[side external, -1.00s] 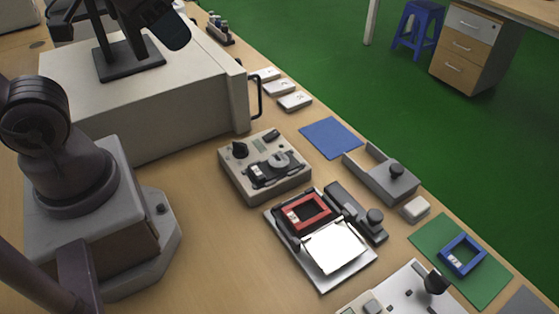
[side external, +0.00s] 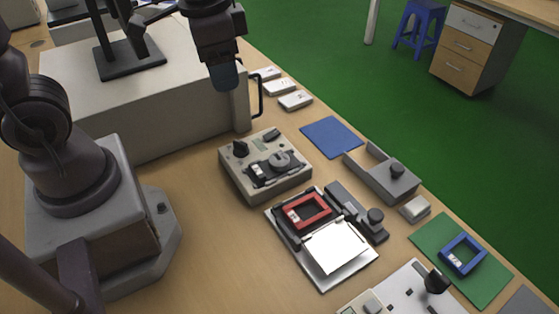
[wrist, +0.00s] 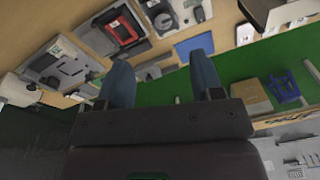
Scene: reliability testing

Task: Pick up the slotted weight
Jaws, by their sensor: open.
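A grey round disc (side external: 280,159), which looks like the slotted weight, sits on top of the beige instrument box (side external: 237,181), beside a black fixture. Its slot is too small to make out. It also shows near the top of the wrist view (wrist: 163,20). My gripper (side external: 225,78) is up in the air, left of and above the disc in the side view, in front of the large beige cabinet. In the wrist view its two blue fingers (wrist: 160,78) are wide apart with nothing between them.
The large beige cabinet (side external: 180,95) with a black handle stands left of the instrument. A tray (side external: 322,284) with a red frame (side external: 306,210), a grey holder (side external: 382,178) and a blue mat (side external: 331,137) lie to the right. Bare table lies in front of the instrument.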

